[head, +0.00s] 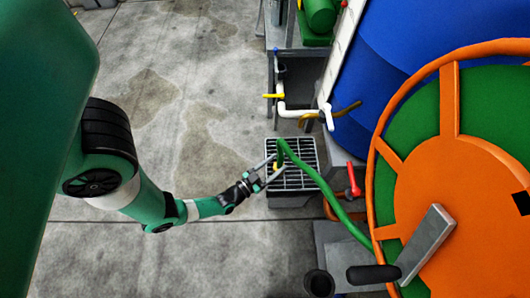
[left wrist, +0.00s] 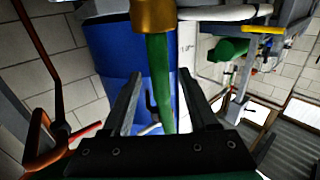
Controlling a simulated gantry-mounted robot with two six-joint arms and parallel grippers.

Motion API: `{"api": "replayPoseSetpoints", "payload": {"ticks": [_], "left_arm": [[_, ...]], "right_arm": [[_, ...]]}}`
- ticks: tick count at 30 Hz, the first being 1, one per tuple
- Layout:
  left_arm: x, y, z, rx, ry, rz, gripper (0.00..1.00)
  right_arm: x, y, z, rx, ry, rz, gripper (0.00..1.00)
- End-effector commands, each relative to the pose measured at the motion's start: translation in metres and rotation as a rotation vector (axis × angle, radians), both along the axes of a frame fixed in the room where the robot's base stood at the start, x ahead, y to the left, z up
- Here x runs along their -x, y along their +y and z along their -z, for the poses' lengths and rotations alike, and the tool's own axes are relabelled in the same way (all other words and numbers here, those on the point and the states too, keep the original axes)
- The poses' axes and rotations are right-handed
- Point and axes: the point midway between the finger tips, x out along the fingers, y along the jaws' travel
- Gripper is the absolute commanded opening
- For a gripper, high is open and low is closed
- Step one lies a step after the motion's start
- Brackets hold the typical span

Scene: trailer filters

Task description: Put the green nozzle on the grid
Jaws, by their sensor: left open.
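The green nozzle (head: 281,148) is at the end of a green hose (head: 330,200) that bends up and over from the reel. In the head view it appears over the black grid (head: 304,177); whether it touches the grid I cannot tell. My left gripper (head: 272,168) is open beside the nozzle, over the grid's left part. In the left wrist view, a green length (left wrist: 160,75) with a brass-coloured fitting (left wrist: 152,14) above shows between the open fingers (left wrist: 162,72), with gaps on both sides. My right gripper is out of view.
A large orange and green reel (head: 450,170) fills the right side, with a blue tank (head: 400,40) behind it. A white pipe (head: 297,112) with a yellow handle and a red valve handle (head: 353,180) stand near the grid. The concrete floor on the left is clear.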

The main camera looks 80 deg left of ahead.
Motion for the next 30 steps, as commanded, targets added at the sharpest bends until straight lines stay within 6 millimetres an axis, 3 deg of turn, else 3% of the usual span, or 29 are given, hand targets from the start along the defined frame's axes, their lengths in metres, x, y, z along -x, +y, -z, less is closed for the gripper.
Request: {"api": "replayPoseSetpoints", "payload": {"ticks": [4, 10, 30], "left_arm": [[0.033, -0.024, -0.002, 0.002, 0.005, 0.011, 0.60], [0.045, -0.033, -0.001, 0.003, -0.002, 0.010, 0.60], [0.052, -0.034, 0.000, 0.000, 0.000, 0.000, 0.60]], "right_arm": [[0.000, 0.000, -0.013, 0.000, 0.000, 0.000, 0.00], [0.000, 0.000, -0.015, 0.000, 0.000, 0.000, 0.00], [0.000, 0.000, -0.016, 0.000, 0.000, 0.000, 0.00]]}}
